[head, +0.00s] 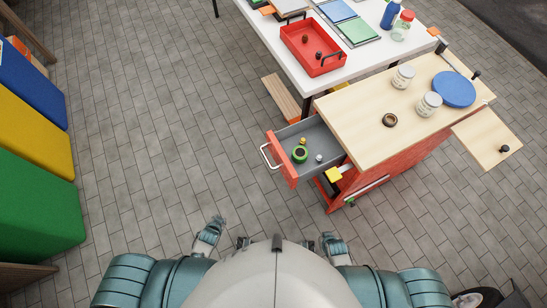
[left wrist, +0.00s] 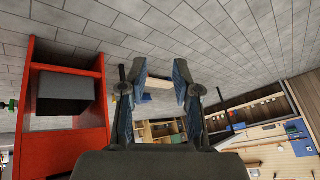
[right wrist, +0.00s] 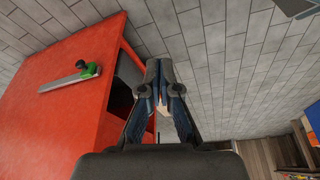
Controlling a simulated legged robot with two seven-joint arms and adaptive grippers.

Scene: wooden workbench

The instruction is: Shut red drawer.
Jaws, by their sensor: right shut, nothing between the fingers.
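The red drawer (head: 290,170) is pulled out from the left end of the red workbench (head: 376,172). Its silver handle (head: 268,156) faces left. Its grey tray holds a green roll (head: 299,155), a small yellow item (head: 302,141) and a small pale item (head: 319,158). Both my arms are low, close to my body, and apart from the drawer. My left gripper (left wrist: 160,82) is open and empty, with part of a red frame and a grey box (left wrist: 64,93) left of it. My right gripper (right wrist: 159,72) is shut and empty, beside a red panel (right wrist: 65,85).
The wooden top (head: 370,135) carries jars (head: 403,77), a tape ring (head: 390,120) and a blue disc (head: 453,90). A white table (head: 360,62) with a red tray (head: 312,63) stands behind. Coloured bins (head: 28,135) stand at far left. The paved floor (head: 160,130) between is clear.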

